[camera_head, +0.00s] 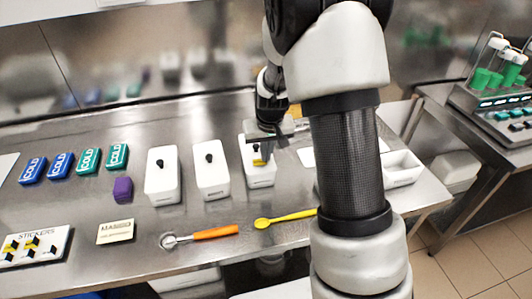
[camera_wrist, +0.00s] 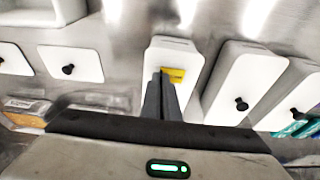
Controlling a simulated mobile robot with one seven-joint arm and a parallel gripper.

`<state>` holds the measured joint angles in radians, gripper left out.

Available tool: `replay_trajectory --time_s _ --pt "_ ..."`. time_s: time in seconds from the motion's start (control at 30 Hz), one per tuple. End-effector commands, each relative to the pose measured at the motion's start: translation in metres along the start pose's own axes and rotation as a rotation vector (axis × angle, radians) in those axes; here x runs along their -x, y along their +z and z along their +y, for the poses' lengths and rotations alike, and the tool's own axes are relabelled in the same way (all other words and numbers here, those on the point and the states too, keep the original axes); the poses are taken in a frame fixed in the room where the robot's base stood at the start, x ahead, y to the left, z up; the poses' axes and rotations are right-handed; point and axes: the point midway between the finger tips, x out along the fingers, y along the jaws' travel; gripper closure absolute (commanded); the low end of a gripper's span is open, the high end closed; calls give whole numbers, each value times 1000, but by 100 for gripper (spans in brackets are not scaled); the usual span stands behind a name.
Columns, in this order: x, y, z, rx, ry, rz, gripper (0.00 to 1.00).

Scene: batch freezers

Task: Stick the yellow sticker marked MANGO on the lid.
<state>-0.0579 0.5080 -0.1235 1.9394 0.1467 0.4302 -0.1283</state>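A yellow sticker (camera_head: 259,162) is at the tips of my gripper (camera_head: 262,150), over the third white lidded tub (camera_head: 262,180). In the wrist view the fingers of my gripper (camera_wrist: 162,82) are close together, with the sticker (camera_wrist: 173,74) at their tips. The sticker lies over the white lid (camera_wrist: 178,52); I cannot tell if it touches. Its writing is too small to read. The lid's knob is hidden by the fingers. A sticker board (camera_head: 35,255) marked STICKERS, with several yellow and white pieces on black blocks, lies at the left front.
Two white tubs with black knobs (camera_head: 163,178) (camera_head: 211,170) stand to the left. Blue and green COLD packs (camera_head: 60,166), a purple block (camera_head: 123,189), a cream card (camera_head: 115,231), an orange-handled scoop (camera_head: 215,232) and a yellow spoon (camera_head: 285,218) lie on the steel table.

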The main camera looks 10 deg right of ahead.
Motion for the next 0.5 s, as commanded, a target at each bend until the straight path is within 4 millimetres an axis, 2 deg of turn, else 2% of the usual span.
replay_trajectory --time_s 0.5 --pt "-6 2 0 0 0 0 100"
